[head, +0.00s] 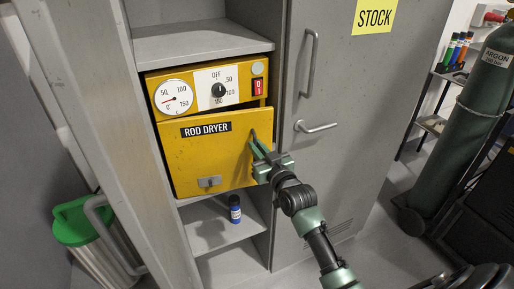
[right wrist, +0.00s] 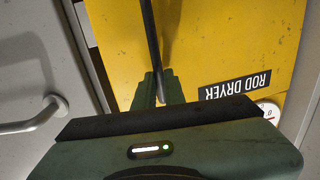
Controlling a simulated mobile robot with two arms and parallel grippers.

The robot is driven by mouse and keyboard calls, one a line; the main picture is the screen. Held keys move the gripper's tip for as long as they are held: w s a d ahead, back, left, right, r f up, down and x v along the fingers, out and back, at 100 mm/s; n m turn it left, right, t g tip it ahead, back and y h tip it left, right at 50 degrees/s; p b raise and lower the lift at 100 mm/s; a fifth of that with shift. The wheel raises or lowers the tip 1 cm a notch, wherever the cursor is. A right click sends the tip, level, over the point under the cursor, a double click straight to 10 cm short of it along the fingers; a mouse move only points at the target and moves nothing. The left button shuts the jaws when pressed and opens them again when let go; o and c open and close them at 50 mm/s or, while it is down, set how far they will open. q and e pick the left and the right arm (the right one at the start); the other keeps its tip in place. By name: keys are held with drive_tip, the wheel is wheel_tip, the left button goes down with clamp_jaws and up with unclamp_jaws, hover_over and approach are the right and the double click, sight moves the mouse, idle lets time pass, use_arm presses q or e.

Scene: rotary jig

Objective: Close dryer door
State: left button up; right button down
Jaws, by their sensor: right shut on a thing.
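The yellow rod dryer (head: 215,130) sits on a shelf in a grey cabinet. Its door (head: 210,155), labelled ROD DRYER, stands slightly ajar, with a dark gap along its top edge. The door also fills much of the right wrist view (right wrist: 220,50). My right gripper (head: 256,148) is at the right side of the door, shut on the dark bar handle (right wrist: 151,40). In the right wrist view the handle runs up from between the fingers. A small latch (head: 209,182) is at the door's lower edge. My left gripper is not in view.
A grey locker door with handles (head: 316,127) and a STOCK sign stands right of the dryer. A blue bottle (head: 235,208) stands on the shelf below. A green-lidded bin (head: 85,222) is at left, a gas cylinder (head: 480,120) at right.

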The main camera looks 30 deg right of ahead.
drive_tip(key=w, duration=0.1)
drive_tip(key=w+d+b, duration=0.1)
drive_tip(key=w, duration=0.1)
drive_tip(key=w+d+b, duration=0.1)
drive_tip(key=w, duration=0.1)
drive_tip(key=shift+f, duration=0.15)
drive_tip(key=shift+r, duration=0.3)
drive_tip(key=c, duration=1.5)
unclamp_jaws()
drive_tip(key=s+b, duration=0.1)
drive_tip(key=s, duration=0.6)
drive_tip(key=shift+s+f+b, duration=0.2)
drive_tip(key=shift+s+b, duration=0.1)
